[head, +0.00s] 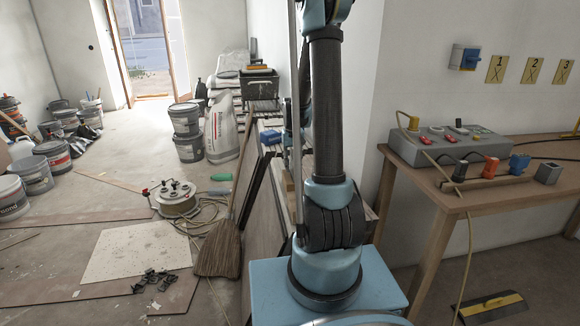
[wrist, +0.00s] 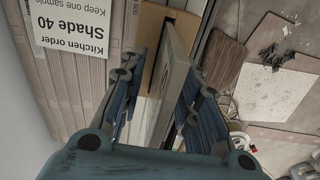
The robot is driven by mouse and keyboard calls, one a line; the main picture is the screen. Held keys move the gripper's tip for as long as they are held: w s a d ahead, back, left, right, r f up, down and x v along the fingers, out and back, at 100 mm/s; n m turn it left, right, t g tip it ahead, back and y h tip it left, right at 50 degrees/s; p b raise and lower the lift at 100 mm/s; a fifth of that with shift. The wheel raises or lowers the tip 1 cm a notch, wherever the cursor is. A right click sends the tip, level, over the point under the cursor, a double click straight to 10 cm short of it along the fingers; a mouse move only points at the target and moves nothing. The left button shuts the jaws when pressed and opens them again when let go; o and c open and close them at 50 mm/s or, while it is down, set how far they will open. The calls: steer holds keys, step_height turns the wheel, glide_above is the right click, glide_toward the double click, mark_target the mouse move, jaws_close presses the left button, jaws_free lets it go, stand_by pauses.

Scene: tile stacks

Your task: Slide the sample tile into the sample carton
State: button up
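My gripper (wrist: 165,100) points down in the wrist view, its two blue fingers spread apart. A grey slab on edge, which looks like the sample tile (wrist: 172,78), stands between the fingers. A pale gap shows between the left finger and the slab; contact on the right side cannot be told. A brown cardboard piece, likely the sample carton (wrist: 152,42), lies just beyond the left finger, beside the slab. Its inside is mostly hidden. In the head view my arm hides most of this spot.
A printed "Kitchen order Shade 40" sheet (wrist: 70,22) lies on the ribbed stack at left. In the head view a broom (head: 219,250) leans by the stacks. A workbench (head: 455,195) with a grey power box (head: 448,148) stands at right. Buckets line the left.

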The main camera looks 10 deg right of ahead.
steer(key=shift+r, duration=2.95)
steer(key=shift+r, duration=0.1)
step_height(320, 180, up, 10)
steer(key=s+r, duration=0.3)
steer(key=s, duration=0.6)
steer(key=s+f+t, duration=0.1)
steer(key=s+f, duration=0.5)
steer(key=s, duration=0.6)
steer(key=s+a+f+t, duration=0.1)
steer(key=s+f, duration=0.5)
steer(key=s, duration=0.7)
steer(key=shift+s+f, duration=0.2)
